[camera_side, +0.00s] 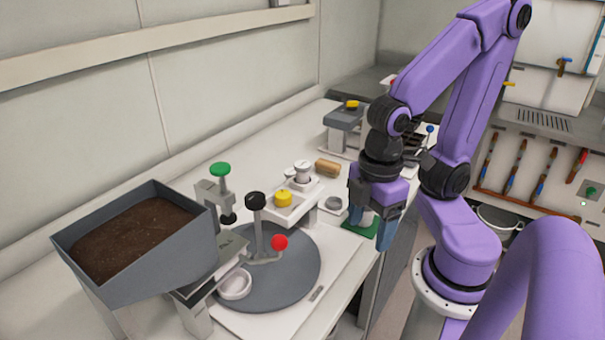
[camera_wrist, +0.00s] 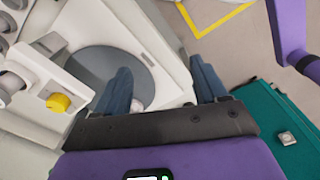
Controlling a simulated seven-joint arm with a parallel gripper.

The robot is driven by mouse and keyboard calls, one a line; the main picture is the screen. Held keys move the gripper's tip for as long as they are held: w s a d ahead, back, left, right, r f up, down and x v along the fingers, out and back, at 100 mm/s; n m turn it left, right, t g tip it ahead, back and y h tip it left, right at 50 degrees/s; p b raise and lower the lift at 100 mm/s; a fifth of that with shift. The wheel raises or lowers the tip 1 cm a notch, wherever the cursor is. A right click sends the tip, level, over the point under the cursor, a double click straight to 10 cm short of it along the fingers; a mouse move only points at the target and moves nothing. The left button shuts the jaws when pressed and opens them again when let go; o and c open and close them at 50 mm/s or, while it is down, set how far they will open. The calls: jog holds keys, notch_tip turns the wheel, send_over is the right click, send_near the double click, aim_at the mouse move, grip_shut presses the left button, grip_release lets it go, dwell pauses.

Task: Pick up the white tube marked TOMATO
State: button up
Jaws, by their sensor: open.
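My gripper (camera_side: 370,226) is open, pointing down over a green pad (camera_side: 353,229) at the bench's front edge. A small white object (camera_side: 367,217) shows between its fingers, mostly hidden by them; I cannot tell whether it touches either. In the wrist view my gripper (camera_wrist: 162,75) is open, and a pale rounded object (camera_wrist: 138,105) shows beside the left finger. I cannot read TOMATO on any of these, so I cannot tell which is the marked tube.
A grey turntable (camera_side: 290,289) with a black-knobbed post and a red ball lies front left. Beside it are a soil hopper (camera_side: 150,235), a white dish (camera_side: 235,285) and a white block with a yellow knob (camera_side: 284,198). A brown cylinder (camera_side: 327,168) lies behind.

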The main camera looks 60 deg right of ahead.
jog(key=w+r+n, duration=0.2)
jog(key=w+r, duration=0.2)
jog(key=w, duration=0.4)
notch_tip(320, 180, up, 11)
jog(key=n, duration=0.4)
send_over(302, 164)
notch_tip(302, 164, down, 12)
jog(key=shift+w+r, duration=0.1)
jog(key=shift+r, duration=0.05)
jog(key=shift+a+f, duration=0.1)
jog(key=shift+f, duration=2.65)
jog(key=c, duration=1.1)
